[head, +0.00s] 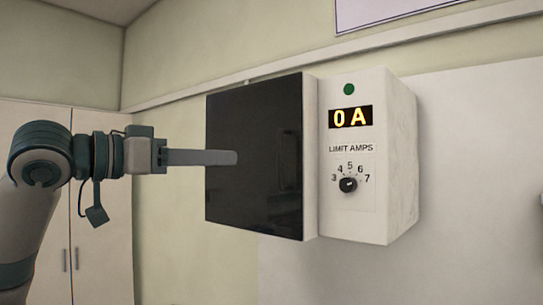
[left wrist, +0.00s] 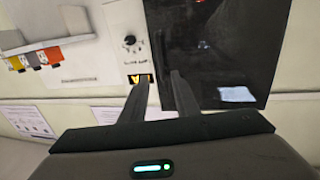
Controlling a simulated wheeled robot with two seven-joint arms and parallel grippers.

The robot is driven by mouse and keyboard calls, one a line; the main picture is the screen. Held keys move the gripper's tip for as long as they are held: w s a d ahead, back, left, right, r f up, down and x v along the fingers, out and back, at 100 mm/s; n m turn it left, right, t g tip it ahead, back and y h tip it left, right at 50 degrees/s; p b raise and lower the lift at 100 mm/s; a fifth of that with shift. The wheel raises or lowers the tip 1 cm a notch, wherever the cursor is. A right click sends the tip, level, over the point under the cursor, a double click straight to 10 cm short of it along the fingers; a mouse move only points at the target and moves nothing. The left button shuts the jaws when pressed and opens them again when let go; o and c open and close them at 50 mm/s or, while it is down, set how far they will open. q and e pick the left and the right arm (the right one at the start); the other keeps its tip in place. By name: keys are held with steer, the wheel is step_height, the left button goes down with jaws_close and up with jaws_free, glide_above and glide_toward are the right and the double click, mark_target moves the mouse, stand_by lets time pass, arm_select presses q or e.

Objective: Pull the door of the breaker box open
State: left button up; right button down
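The breaker box (head: 400,150) is a pale wall-mounted box with a glossy black door (head: 265,190) on its left part. The door looks shut or nearly so; I cannot tell exactly. My left gripper (head: 236,157) reaches in from the left in front of the black door. In the left wrist view, upside down, its two fingers (left wrist: 161,78) are apart with nothing clearly between them. The edge of the black door (left wrist: 215,40) lies just beyond the fingertips, by a thin dark upright strip. Whether the fingers touch anything is unclear. My right gripper is not in view.
The box's panel has a "0 A" display (head: 351,117), a green light (head: 349,89) and a dial (head: 348,185). A white cabinet (head: 100,230) stands at the left.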

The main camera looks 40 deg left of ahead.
mark_target(278, 160)
arm_select(q)
steer(key=p+x, duration=0.4)
steer(key=x, duration=0.9)
steer(key=shift+w, duration=0.15)
jaws_close()
